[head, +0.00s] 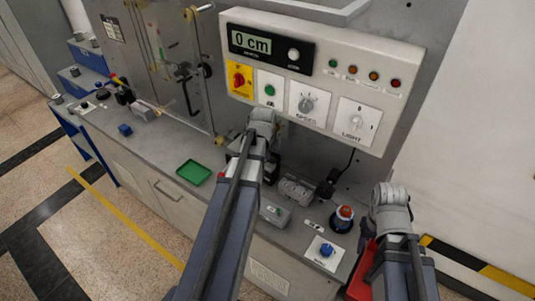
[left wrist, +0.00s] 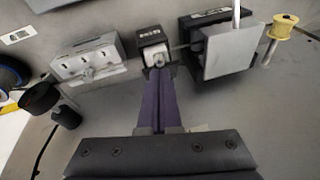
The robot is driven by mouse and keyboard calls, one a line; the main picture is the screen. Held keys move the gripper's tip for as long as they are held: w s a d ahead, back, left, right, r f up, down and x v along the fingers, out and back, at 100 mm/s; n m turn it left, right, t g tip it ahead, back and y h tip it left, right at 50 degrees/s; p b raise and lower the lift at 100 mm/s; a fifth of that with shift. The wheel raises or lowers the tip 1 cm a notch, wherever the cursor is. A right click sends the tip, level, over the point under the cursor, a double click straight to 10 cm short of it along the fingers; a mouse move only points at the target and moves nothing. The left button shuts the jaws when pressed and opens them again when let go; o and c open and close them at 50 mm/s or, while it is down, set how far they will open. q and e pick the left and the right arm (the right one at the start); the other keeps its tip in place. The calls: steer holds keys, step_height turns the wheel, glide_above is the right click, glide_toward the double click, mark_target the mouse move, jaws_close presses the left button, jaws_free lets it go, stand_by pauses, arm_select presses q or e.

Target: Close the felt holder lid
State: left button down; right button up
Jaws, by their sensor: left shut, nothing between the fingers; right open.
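In the left wrist view my left gripper (left wrist: 158,72) is shut and empty. Its fingertips are at the front of a small dark box with a pale front (left wrist: 153,48), and I cannot tell if they touch it. A dark box with a grey plate in front (left wrist: 228,50) stands to its right. I cannot tell for certain which of these is the felt holder or how its lid stands. In the head view my left arm hides most of this spot. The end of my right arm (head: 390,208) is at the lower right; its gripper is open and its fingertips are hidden.
A grey metal block (left wrist: 88,62) stands left of the small box. A yellow spool (left wrist: 283,27) is at the far right. In the head view, a control panel (head: 320,75) hangs above the bench, with a green tray (head: 193,173) and a red-topped button (head: 343,218) below.

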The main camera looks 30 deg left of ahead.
arm_select(q)
steer(key=shift+t, duration=0.7)
steer(key=s+f+b, duration=0.1)
steer(key=b, duration=0.1)
steer(key=s+f+b, duration=0.1)
steer(key=f+b, duration=0.1)
steer(key=s+f+b, duration=0.1)
steer(key=f+b, duration=0.1)
steer(key=shift+s+a, duration=0.1)
steer(key=shift+s, duration=0.05)
stand_by(0.4)
steer(key=shift+r, duration=0.15)
